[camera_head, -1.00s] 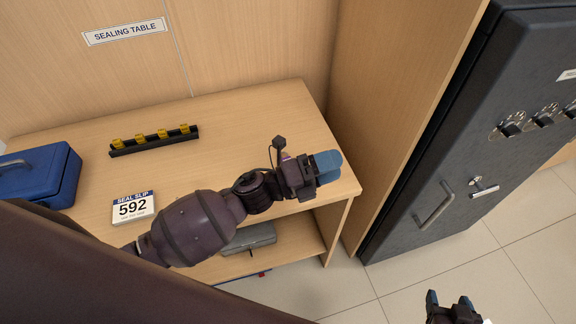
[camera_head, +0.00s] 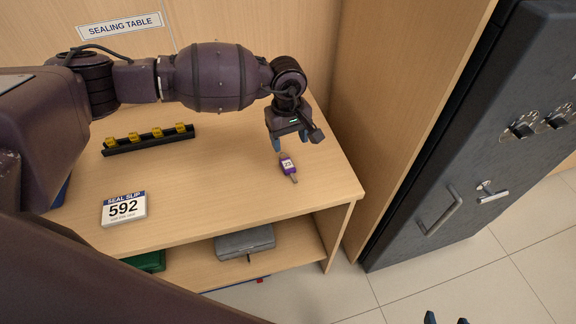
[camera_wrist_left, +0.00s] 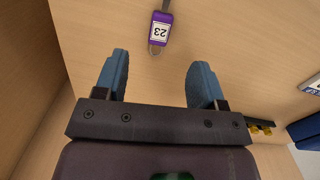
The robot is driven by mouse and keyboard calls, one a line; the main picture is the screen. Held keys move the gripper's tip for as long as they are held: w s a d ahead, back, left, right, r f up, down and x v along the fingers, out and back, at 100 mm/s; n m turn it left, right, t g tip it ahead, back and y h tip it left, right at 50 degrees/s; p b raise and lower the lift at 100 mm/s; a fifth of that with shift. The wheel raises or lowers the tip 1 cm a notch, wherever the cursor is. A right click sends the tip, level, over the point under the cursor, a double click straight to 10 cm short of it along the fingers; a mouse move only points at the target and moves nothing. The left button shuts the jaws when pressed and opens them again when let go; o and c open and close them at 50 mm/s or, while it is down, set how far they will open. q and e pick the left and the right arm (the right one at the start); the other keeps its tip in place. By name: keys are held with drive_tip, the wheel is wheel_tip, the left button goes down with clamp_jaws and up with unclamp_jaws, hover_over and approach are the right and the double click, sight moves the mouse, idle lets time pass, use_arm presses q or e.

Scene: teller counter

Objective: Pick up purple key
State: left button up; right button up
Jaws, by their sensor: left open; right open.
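The purple key (camera_head: 287,166) lies on the table top near its right end, with a purple tag, a white label and a grey metal shaft pointing toward the front. In the left wrist view the purple key (camera_wrist_left: 161,30) shows the number 23 on its label. My left gripper (camera_head: 292,143) is open and empty just behind the key, fingers pointing down toward the table. In the left wrist view the key lies beyond the fingertips (camera_wrist_left: 158,62), roughly in line with the gap between them. My right gripper (camera_head: 445,319) shows only its fingertips at the bottom edge, open and empty.
A black rack with yellow pieces (camera_head: 150,139) stands at the back left of the table (camera_head: 225,200). A seal slip sign reading 592 (camera_head: 124,209) stands at the front left. A grey box (camera_head: 245,241) sits on the shelf below. A dark safe (camera_head: 455,150) stands at right.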

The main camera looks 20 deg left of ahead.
sight(288, 164)
use_arm(q)
drive_tip(key=shift+y, duration=0.3)
drive_tip(key=f, duration=1)
drive_tip(key=shift+w+a+f+b, duration=0.2)
drive_tip(key=shift+w+a+b, duration=0.1)
drive_tip(key=shift+w+a, duration=0.1)
drive_tip(key=c, duration=1)
drive_tip(key=shift+r, duration=0.1)
